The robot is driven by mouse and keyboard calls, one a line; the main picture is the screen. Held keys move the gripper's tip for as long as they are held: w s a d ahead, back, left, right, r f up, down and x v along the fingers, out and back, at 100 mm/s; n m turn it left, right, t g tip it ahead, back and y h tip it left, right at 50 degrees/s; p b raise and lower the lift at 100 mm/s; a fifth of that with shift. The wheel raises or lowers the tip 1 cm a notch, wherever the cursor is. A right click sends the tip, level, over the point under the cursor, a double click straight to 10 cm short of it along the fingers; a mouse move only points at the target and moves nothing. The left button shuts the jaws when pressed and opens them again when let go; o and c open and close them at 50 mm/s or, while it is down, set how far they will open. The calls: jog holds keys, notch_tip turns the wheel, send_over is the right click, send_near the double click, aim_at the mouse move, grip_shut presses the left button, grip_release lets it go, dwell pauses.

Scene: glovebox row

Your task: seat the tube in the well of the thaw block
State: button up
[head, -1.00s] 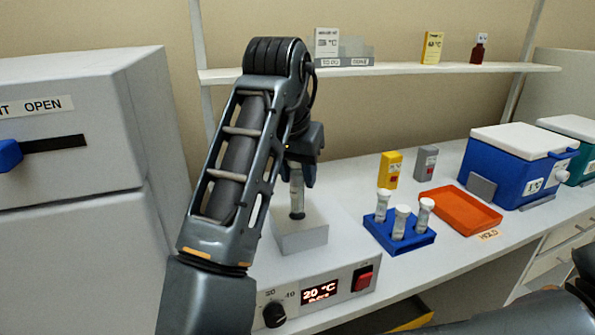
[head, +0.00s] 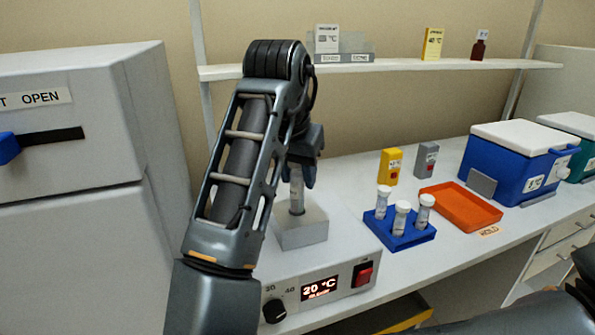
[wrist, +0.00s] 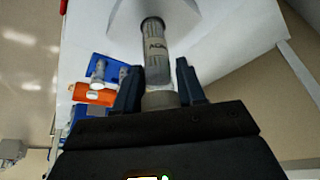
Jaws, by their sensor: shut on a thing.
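The tube (head: 297,195) stands upright with its lower end at the top of the thaw block (head: 301,234), a pale block on a control unit reading 20 °C. My gripper (head: 303,175) is above the block, shut on the tube near its cap. In the wrist view the labelled tube (wrist: 156,45) runs from between the fingers (wrist: 158,90) toward the pale block (wrist: 185,20). The well's mouth is hard to make out, and I cannot tell how deep the tube sits.
A blue rack (head: 400,236) with several capped tubes stands right of the control unit (head: 340,274). Beyond it are an orange tray (head: 461,207), yellow and grey timers, and a blue cooler (head: 512,172). A white cabinet (head: 80,240) fills the left side.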

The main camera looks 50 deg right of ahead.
aim_at(297, 195)
jog(key=shift+f+b, duration=1.6)
jog(key=shift+f, duration=0.9)
jog(key=o, duration=1.2)
jog(key=v, duration=0.8)
jog(key=shift+p, duration=0.3)
jog(key=shift+f, duration=0.1)
